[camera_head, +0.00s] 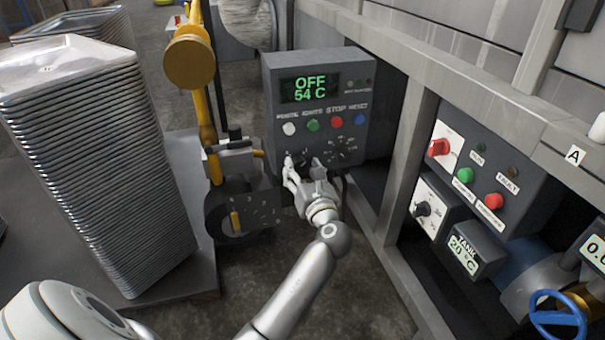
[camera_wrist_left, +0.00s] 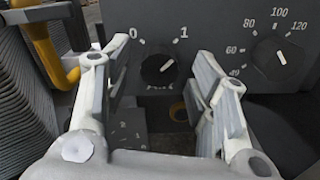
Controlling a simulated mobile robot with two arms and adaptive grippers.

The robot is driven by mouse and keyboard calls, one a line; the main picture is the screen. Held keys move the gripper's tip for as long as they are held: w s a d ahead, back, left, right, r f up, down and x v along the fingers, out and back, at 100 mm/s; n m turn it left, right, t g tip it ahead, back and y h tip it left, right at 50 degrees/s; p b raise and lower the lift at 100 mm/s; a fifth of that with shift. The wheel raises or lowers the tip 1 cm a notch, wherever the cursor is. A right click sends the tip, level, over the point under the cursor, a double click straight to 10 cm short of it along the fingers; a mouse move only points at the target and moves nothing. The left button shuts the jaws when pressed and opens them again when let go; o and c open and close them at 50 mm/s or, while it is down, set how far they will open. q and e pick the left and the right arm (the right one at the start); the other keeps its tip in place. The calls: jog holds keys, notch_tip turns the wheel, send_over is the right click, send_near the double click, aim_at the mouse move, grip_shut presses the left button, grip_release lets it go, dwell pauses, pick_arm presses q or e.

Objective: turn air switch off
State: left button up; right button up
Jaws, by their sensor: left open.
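The air switch (camera_wrist_left: 158,69) is a round black knob on the grey control box (camera_head: 318,80). In the left wrist view it sits between a 0 on its left and a 1 on its right, and its white mark points up and right, toward the 1. The label below it is partly legible. My left gripper (camera_head: 304,167) is open in front of the lower part of the box. In the left wrist view its two fingers (camera_wrist_left: 153,72) stand on either side of the knob, apart from it. Whether the fingertips touch the panel I cannot tell. My right gripper is not in view.
A numbered dial (camera_wrist_left: 279,57) is right of the switch. Above are several coloured buttons (camera_head: 313,125) and a display (camera_head: 309,89) reading OFF, 54 C. A tall stack of metal pans (camera_head: 95,150) stands left. A grey frame post (camera_head: 408,150) and more controls (camera_head: 465,174) are right.

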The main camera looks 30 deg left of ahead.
pick_arm(q)
jog(key=c, duration=1)
